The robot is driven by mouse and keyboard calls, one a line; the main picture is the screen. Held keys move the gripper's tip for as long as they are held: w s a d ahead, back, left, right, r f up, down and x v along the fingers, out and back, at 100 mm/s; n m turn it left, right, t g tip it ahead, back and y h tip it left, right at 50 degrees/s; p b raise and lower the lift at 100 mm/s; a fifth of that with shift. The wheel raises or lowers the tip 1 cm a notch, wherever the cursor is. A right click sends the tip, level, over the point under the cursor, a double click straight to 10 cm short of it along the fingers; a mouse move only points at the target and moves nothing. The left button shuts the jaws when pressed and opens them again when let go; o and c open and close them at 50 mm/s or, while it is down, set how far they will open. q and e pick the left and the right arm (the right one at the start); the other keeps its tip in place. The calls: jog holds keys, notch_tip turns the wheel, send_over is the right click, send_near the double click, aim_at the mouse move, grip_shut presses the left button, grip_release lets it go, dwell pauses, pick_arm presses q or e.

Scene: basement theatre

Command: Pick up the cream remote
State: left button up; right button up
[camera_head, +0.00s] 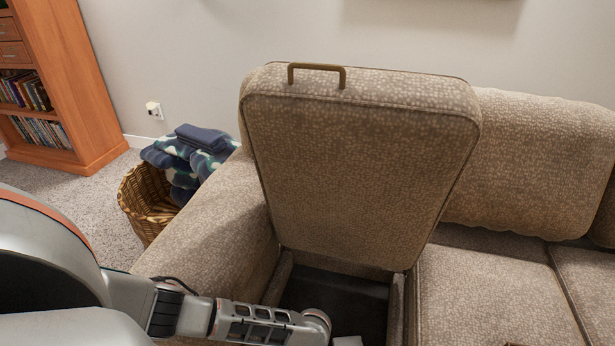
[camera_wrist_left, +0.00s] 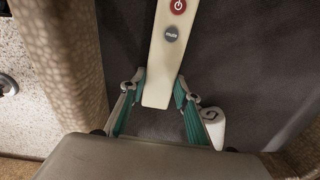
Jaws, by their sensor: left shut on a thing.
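The cream remote (camera_wrist_left: 164,70) shows in the left wrist view, with a red power button and a grey button on its face. My left gripper (camera_wrist_left: 160,88) is shut on its near end, a teal-padded finger on each side. The remote's far end runs out of the top of that view. Behind it is the dark floor of the storage compartment (camera_head: 335,297) under the raised sofa seat. In the head view my left arm reaches to this compartment, and its fingers are out of frame. My right gripper is not in view.
The raised seat lid (camera_head: 360,180) with a brass handle (camera_head: 317,67) stands upright behind the compartment. The sofa armrest (camera_head: 215,220) is on the left and a seat cushion (camera_head: 490,295) on the right. A wicker basket (camera_head: 140,210) with blankets stands beyond the armrest.

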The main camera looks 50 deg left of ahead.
pick_arm(q)
jog(key=shift+w+r, duration=0.2)
jog(key=shift+r, duration=0.35)
jog(key=r, duration=0.1)
jog(key=r+p, duration=0.1)
jog(key=r, duration=0.1)
jog(key=shift+w+p, duration=0.25)
jog(key=shift+p, duration=0.15)
notch_tip(320, 180, up, 16)
jog(key=p, duration=0.7)
jog(key=shift+s+p, duration=0.4)
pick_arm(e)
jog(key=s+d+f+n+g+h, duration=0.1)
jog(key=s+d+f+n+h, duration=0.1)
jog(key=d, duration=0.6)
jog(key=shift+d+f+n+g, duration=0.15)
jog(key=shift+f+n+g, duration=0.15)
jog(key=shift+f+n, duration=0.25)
